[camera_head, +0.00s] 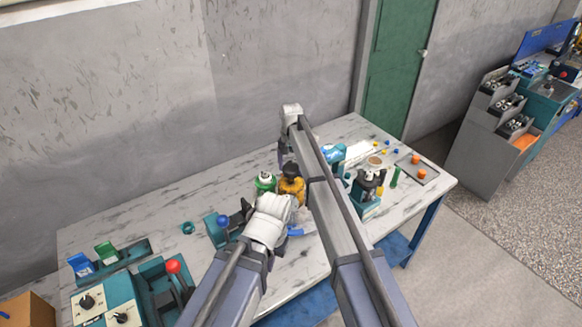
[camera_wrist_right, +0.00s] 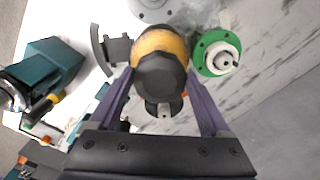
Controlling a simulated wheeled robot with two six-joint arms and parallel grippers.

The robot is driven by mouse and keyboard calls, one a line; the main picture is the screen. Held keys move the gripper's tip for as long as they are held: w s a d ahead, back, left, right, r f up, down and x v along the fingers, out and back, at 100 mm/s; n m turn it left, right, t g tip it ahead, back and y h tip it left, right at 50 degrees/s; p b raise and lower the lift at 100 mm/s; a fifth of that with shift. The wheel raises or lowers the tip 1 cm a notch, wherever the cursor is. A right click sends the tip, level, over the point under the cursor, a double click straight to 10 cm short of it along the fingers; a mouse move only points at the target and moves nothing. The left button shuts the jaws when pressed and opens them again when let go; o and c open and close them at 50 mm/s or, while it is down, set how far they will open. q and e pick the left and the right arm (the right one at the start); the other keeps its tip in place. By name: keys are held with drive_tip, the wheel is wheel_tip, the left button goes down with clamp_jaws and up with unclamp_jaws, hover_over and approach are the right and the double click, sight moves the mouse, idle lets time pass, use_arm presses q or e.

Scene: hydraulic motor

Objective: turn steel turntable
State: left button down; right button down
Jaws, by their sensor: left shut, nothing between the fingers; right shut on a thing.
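I cannot clearly pick out the steel turntable; the arms and the part hide much of the middle of the table. A yellow and black motor part (camera_head: 291,186) stands upright there; it also shows in the right wrist view (camera_wrist_right: 160,66). My right gripper (camera_head: 285,158) reaches over from behind it. Its two purple fingers (camera_wrist_right: 163,108) lie on either side of the part, shut on it. My left gripper (camera_head: 292,230) is shut and empty, close in front of the part. A curved grey piece (camera_wrist_right: 110,48) sits beside the part in the right wrist view.
A green flanged part (camera_head: 265,182) stands close left of the motor part. A teal device with a blue knob (camera_head: 222,221) is further left. A teal press (camera_head: 367,190) stands on the right. The marble table (camera_head: 130,215) is clear at the back left.

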drive_tip(key=shift+a+m, duration=0.1)
drive_tip(key=shift+m, duration=3.5)
drive_tip(key=shift+w+m, duration=0.1)
drive_tip(key=shift+m, duration=3.3)
drive_tip(key=shift+w+m, duration=0.1)
drive_tip(key=shift+m, duration=3.2)
drive_tip(key=shift+w+m, duration=0.1)
drive_tip(key=shift+m, duration=3.3)
unclamp_jaws()
